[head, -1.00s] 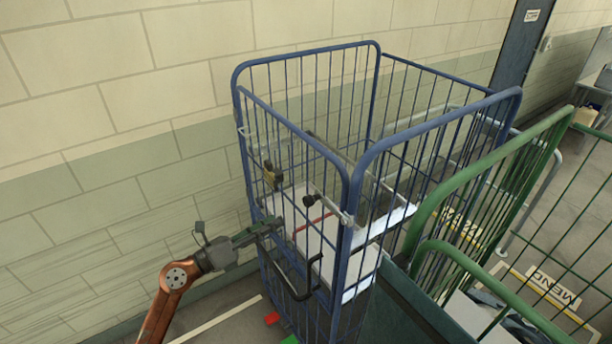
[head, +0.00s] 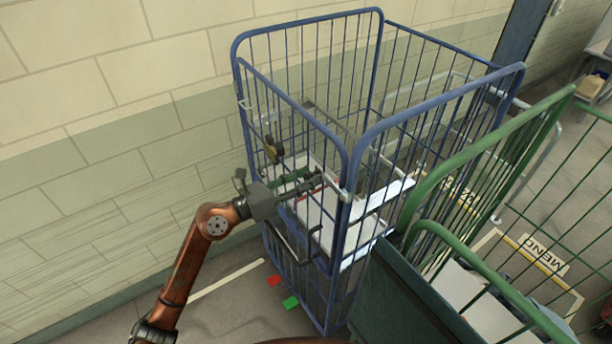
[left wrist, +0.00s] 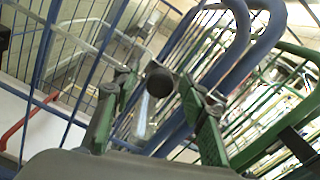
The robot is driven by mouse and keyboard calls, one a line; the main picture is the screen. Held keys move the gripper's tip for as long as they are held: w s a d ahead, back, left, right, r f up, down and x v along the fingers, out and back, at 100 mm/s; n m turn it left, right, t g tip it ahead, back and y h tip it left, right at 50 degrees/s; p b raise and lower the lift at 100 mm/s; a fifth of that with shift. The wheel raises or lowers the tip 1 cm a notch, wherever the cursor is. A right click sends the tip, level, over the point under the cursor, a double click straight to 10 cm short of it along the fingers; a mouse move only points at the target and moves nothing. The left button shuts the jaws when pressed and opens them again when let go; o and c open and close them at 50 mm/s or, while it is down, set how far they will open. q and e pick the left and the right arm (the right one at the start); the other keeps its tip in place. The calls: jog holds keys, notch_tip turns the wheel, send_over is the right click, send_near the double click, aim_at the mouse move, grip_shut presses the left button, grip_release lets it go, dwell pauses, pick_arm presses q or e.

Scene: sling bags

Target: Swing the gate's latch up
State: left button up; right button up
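The gate is the near barred side of a tall blue cage trolley (head: 352,165). Its latch shows in the left wrist view as a black round knob (left wrist: 160,82) with a pale grey bar (left wrist: 143,122) by it. In the head view a silver latch bracket (head: 344,196) sits by the blue corner post; my gripper mostly hides the knob there. My left gripper (head: 314,181) reaches the bars from the left. In the left wrist view its green-padded fingers (left wrist: 160,92) are apart, one on each side of the knob; I cannot tell whether they touch it. My right gripper is out of view.
A brass-coloured catch (head: 272,150) is on the bars left of my gripper. A black handle loop (head: 292,245) is below. A green cage (head: 480,165) stands close on the right, a block wall (head: 110,110) behind.

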pick_arm(q)
grip_shut()
dwell(0.5)
